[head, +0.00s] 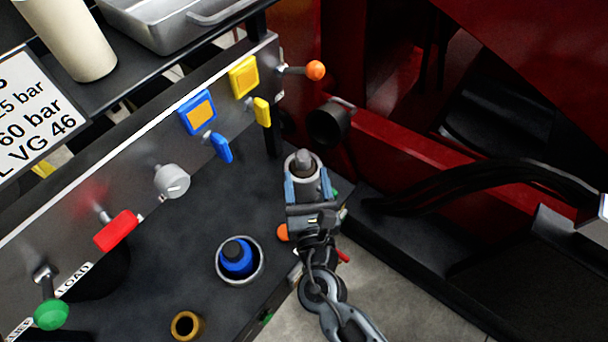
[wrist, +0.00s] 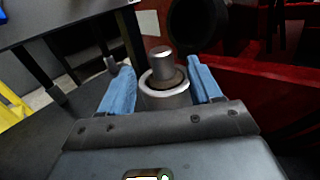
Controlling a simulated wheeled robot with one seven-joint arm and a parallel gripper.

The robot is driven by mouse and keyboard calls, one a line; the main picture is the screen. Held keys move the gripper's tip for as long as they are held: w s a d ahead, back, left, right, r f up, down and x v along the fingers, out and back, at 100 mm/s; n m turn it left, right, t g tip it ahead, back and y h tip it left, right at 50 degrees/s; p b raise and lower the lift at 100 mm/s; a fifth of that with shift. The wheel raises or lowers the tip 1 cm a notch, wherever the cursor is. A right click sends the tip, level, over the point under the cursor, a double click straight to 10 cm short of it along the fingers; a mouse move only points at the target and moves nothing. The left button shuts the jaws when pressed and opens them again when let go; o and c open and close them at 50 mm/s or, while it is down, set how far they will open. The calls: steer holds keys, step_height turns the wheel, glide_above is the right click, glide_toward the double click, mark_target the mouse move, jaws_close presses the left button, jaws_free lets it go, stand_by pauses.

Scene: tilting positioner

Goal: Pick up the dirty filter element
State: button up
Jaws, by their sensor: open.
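A dark grey-brown filter element (head: 304,158) with a round knob on top stands upright in a pale metal cup (head: 291,164) near the bench's right end. I take it to be the dirty one. In the wrist view the element (wrist: 160,62) rises above the cup's bright rim (wrist: 165,98). My gripper (head: 307,184) is open, its two blue fingers (wrist: 161,84) on either side of the cup and element. A gap shows between the right finger and the cup; contact on the left is unclear. The lower cup is hidden by my gripper.
A blue element (head: 238,257) stands in another metal cup. A brass ring (head: 187,325) lies nearer. The panel behind carries a red handle (head: 117,232), grey knob (head: 172,181), blue and yellow levers and an orange-tipped lever (head: 315,70). A black cylinder (head: 328,124) and red frame stand beyond.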

mark_target(304, 165)
steer(key=w, duration=0.4)
steer(key=w+f+b, duration=0.1)
steer(key=w, duration=0.1)
steer(key=shift+w+a, duration=0.3)
steer(key=shift+a, duration=0.1)
jaws_close()
stand_by(0.4)
